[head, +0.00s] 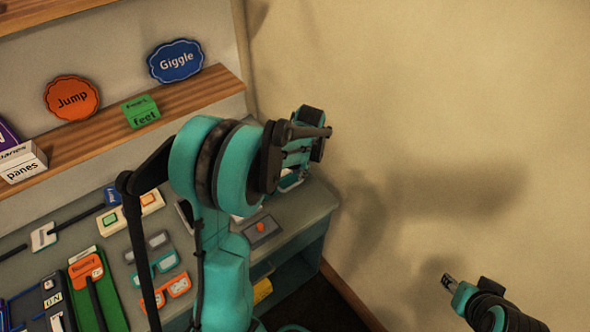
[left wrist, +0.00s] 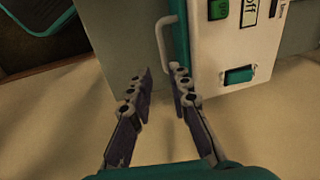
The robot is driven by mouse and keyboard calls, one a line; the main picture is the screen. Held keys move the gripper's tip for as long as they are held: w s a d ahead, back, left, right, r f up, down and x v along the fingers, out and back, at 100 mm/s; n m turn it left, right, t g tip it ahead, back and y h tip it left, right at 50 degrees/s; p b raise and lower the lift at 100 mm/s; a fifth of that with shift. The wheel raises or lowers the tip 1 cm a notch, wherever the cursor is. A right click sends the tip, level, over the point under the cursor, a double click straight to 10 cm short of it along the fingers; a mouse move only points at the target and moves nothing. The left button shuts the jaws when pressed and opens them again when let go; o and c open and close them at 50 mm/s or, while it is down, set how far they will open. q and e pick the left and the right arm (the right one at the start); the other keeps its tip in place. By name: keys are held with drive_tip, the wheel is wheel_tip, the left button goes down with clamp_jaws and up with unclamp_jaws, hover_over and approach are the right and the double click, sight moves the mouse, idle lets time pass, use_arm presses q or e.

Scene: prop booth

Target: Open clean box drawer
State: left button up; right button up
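A white box (left wrist: 268,45) with a green button, a small label and a teal tab (left wrist: 239,75) stands at the upper right of the left wrist view. I take it for the clean box, but cannot read its name. A pale loop handle (left wrist: 163,42) sticks out at its teal left edge. My left gripper (left wrist: 162,78) is open and empty, its fingertips just short of the handle and apart from it. In the head view my left arm hides most of the box. My right gripper (head: 449,284) hangs at the lower right, away from the counter; its opening is unclear.
The grey counter (head: 190,236) carries glasses props, a green board (head: 108,300) and a control box with a red button (head: 262,228). A wooden shelf (head: 190,98) with word signs is above. The beige wall is close on the right.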

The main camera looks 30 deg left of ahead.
sight(294, 186)
use_arm(q)
drive_tip(key=f, duration=0.2)
drive_tip(key=a+f, duration=0.1)
drive_tip(key=f, duration=0.2)
drive_tip(key=a+f+b, duration=0.1)
drive_tip(key=f, duration=0.2)
drive_tip(key=shift+w, duration=0.35)
drive_tip(key=shift+c, duration=0.3)
clamp_jaws()
